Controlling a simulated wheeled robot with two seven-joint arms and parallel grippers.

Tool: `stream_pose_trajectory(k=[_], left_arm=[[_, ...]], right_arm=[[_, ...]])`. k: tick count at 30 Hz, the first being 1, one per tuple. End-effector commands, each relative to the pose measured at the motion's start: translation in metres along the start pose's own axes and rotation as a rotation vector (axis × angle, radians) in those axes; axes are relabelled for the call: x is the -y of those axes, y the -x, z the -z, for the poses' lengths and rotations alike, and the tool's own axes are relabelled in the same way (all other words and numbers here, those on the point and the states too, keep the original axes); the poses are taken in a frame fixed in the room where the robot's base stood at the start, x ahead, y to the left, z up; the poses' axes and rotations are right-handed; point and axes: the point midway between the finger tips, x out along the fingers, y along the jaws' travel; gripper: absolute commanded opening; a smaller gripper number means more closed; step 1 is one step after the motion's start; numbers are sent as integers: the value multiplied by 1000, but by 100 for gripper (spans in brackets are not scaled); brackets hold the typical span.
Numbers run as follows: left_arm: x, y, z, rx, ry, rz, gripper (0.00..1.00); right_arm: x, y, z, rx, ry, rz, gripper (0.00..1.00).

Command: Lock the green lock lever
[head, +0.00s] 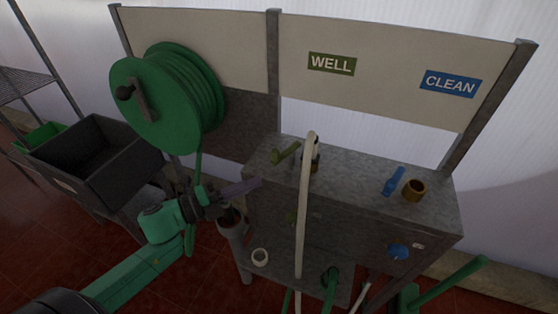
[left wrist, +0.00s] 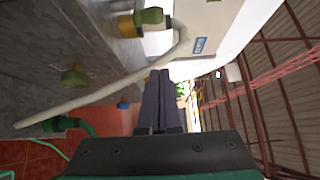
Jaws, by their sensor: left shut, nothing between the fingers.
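An olive-green lever (head: 286,153) stands out at a slant from a fitting on top of the grey bench, under the WELL sign (head: 332,64). A white hose (head: 303,200) bends over that fitting and partly hides it. In the left wrist view the green lever (left wrist: 151,15) shows at the top beside a brass collar (left wrist: 128,27). My left gripper (head: 256,184) is shut and empty, apart from the lever, to its lower left by the bench's left end. Its dark fingers (left wrist: 158,78) lie together in the left wrist view. My right gripper is out of view.
A blue lever (head: 393,181) and brass socket (head: 413,190) sit at the bench's right under the CLEAN sign (head: 451,84). A green knob (left wrist: 75,75) and a blue knob (head: 398,252) are on the front. A green hose reel (head: 160,98) hangs behind my left arm.

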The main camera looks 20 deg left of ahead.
Motion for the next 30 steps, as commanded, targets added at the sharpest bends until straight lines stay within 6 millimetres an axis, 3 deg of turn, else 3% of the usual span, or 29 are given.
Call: stream_pose_trajectory(k=[8, 21, 24, 30], left_arm=[[2, -11, -1, 2, 2, 4, 0], [4, -104, -2, 3, 2, 4, 0], [2, -94, -22, 7, 2, -3, 0], [0, -87, -38, 5, 4, -1, 0]], right_arm=[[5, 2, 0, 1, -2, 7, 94], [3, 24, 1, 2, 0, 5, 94], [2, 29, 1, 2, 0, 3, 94], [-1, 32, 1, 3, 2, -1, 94]])
